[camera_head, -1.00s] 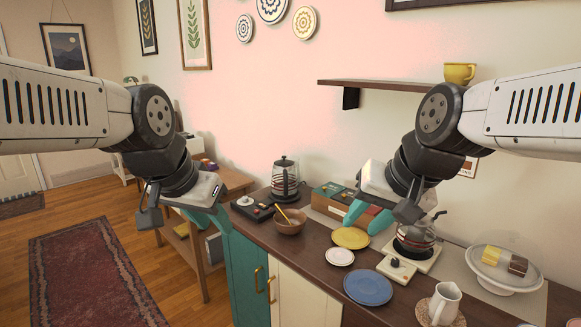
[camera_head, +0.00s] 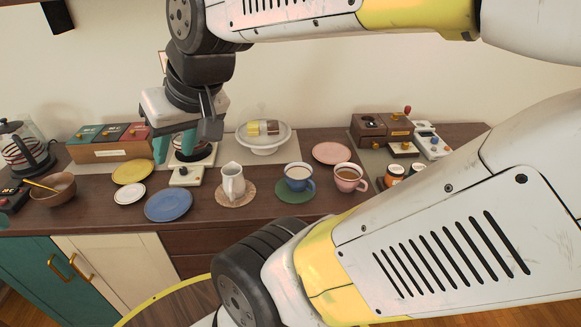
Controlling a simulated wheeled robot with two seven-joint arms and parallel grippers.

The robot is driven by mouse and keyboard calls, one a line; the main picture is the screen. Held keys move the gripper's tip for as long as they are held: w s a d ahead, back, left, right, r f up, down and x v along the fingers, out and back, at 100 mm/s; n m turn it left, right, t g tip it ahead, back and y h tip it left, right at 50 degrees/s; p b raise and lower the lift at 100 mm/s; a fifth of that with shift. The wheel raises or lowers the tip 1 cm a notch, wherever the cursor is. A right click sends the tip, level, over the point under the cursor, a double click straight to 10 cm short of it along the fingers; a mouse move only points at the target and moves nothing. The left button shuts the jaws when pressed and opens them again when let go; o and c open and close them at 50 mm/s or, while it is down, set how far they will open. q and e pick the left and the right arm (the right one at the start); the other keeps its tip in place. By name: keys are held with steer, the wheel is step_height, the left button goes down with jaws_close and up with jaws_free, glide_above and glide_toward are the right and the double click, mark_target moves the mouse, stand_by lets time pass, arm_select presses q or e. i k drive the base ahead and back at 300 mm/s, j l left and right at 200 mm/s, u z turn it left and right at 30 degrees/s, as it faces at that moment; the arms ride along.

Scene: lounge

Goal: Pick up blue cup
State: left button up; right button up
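The blue cup (camera_head: 299,178), filled with a pale brown drink, stands upright on a green coaster (camera_head: 294,197) on the dark wooden counter. A pink cup (camera_head: 349,178) stands just to its right, and a white pitcher (camera_head: 233,181) stands to its left. My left gripper is not in view.
Left on the counter are a yellow plate (camera_head: 132,171), a blue plate (camera_head: 169,204), a brown bowl (camera_head: 54,190) and a kettle (camera_head: 25,150). A cake stand (camera_head: 264,146) and pink plate (camera_head: 332,153) are behind the cups. My arm links cover the right foreground.

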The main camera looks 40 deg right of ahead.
mark_target(299, 176)
steer(key=k+z, duration=0.1)
steer(key=z, duration=1.55)
